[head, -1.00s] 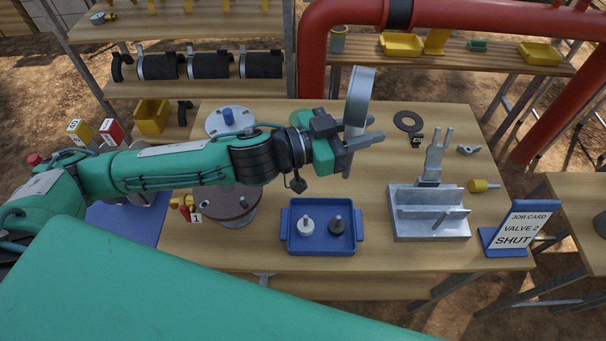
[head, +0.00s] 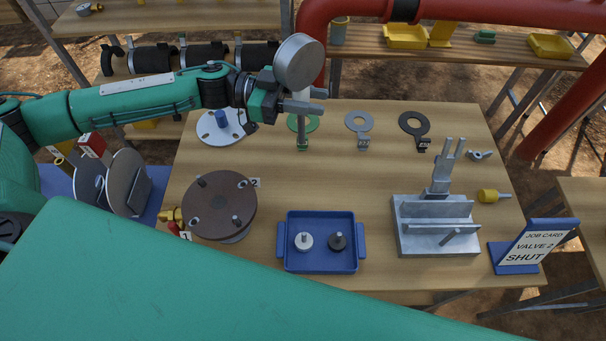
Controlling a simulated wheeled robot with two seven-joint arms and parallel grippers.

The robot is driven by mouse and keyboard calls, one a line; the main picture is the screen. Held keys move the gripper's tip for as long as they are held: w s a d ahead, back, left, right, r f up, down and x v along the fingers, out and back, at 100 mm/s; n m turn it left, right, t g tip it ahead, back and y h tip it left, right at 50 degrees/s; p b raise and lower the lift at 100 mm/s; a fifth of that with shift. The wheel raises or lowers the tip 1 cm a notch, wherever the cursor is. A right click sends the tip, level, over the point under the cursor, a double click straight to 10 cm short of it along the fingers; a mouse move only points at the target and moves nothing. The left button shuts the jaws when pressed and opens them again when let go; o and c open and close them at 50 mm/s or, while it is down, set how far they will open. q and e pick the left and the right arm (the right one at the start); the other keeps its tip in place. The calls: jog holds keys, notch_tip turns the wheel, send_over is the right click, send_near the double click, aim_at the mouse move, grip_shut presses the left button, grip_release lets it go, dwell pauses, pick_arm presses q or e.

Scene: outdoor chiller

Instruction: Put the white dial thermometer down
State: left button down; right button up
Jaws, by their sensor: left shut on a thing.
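My left gripper (head: 304,101) is shut on the white dial thermometer (head: 299,62) and holds it up over the back of the table. The round dial is above the fingers, its broad grey-looking disc turned toward me. A short white part shows just below the dial, between the fingers. A thin grey piece hangs below the fingers in front of a green ring; I cannot tell whether it is the stem or part of the gripper. The thermometer appears raised above the tabletop (head: 370,185). My right gripper is not in view.
A blue tray (head: 283,262) holds a white and a black knob. A metal block stand (head: 437,240), job card (head: 530,245) and yellow-handled piece (head: 488,196) stand right. Ring gaskets (head: 359,122) lie behind. A brown flange (head: 219,205) stands left. The table's middle is clear.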

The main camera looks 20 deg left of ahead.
pick_arm(q)
notch_tip(320, 180, down, 19)
jog(key=p, duration=0.3)
jog(key=shift+s+f+p, duration=0.15)
jog(key=shift+s+p, duration=0.05)
jog(key=shift+p, duration=0.2)
jog(key=shift+f, duration=0.1)
jog(key=c, duration=1.5)
grip_release()
jog(key=shift+f, duration=0.15)
jog(key=shift+c, duration=0.2)
jog(key=o, duration=0.4)
jog(key=shift+o, duration=0.2)
jog(key=shift+r, duration=0.2)
